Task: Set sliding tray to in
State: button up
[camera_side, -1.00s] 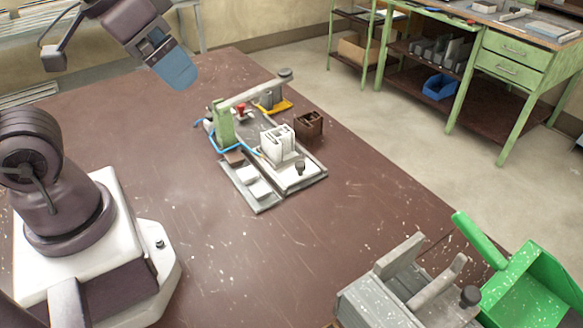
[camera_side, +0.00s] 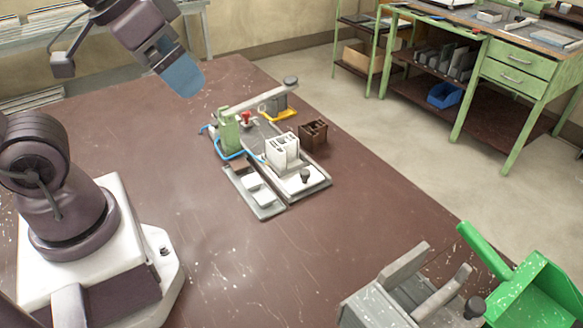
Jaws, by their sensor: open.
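The clamp fixture sits in the middle of the brown bench. Its sliding tray (camera_side: 264,203) looks like the narrow grey strip with pale blocks along the fixture's left front side. I cannot tell from here whether it is in or out. Beside it is a plate with a white slotted block (camera_side: 283,150) and a black knob (camera_side: 305,175). A green upright (camera_side: 229,132) with a blue cable and a grey lever arm (camera_side: 262,98) stand behind. My gripper (camera_side: 184,77), with blue fingers, is up and left of the fixture, apart from it and empty. The finger gap is not clear.
A small dark brown box (camera_side: 313,133) stands just right of the fixture. A grey metal vise-like block (camera_side: 405,295) and a green scoop-like bin (camera_side: 530,290) are at the lower right. The bench (camera_side: 330,240) is clear in front of the fixture.

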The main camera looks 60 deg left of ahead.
jog(key=shift+f, duration=0.2)
jog(key=c, duration=0.5)
jog(key=shift+w+a+f+g, duration=0.1)
jog(key=shift+w+f+g, duration=0.7)
jog(key=shift+f, duration=0.25)
jog(key=c, duration=0.4)
jog(key=n+g, duration=0.4)
jog(key=n, duration=0.5)
send_over(305, 171)
notch_tip(305, 171, down, 17)
notch_tip(305, 171, down, 12)
jog(key=shift+r, duration=0.1)
